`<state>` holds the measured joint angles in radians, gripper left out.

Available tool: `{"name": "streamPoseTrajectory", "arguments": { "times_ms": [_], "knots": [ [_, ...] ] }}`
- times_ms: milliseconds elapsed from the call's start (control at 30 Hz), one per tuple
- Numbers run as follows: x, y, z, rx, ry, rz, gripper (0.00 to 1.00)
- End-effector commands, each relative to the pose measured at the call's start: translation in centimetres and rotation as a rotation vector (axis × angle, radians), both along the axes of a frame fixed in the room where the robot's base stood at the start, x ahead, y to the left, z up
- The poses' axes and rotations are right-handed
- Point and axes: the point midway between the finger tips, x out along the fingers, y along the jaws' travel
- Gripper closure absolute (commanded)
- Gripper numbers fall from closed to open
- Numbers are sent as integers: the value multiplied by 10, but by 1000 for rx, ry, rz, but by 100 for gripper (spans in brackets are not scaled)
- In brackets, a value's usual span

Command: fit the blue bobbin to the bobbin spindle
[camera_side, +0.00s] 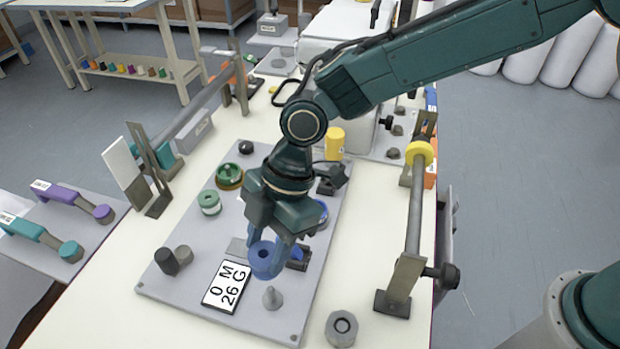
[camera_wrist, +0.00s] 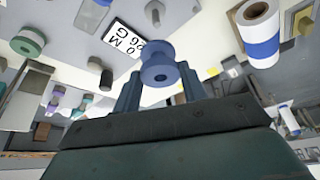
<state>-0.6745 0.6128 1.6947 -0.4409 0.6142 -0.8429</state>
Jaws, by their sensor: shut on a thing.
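The blue bobbin (camera_side: 263,262) is between the fingers of my gripper (camera_side: 268,250), which is shut on it. In the side view, a grey post on a cone-shaped foot, seemingly the bobbin spindle (camera_side: 272,298), stands on the grey board just below the bobbin in the picture. The bobbin appears held above the board, apart from the post. Its exact height and alignment over the post are hard to tell.
A white label plate (camera_side: 227,286) lies on the grey board (camera_side: 190,298), left of the post. Dark cylinders (camera_side: 168,262) and green spools (camera_side: 210,202) stand further left. A grey nut-like part (camera_side: 341,328) and a rail with a yellow ring (camera_side: 419,153) are to the right.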

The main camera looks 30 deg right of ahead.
Motion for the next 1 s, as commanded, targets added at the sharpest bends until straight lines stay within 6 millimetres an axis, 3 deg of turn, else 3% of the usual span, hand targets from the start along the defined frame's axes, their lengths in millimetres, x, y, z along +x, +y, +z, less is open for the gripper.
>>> {"name": "streamPoseTrajectory", "arguments": {
  "times_ms": [567,1000],
  "knots": [
    [-4,2,-2,0,0,18,74],
    [-4,2,-23,-2,2,17,74]
  ]
}}
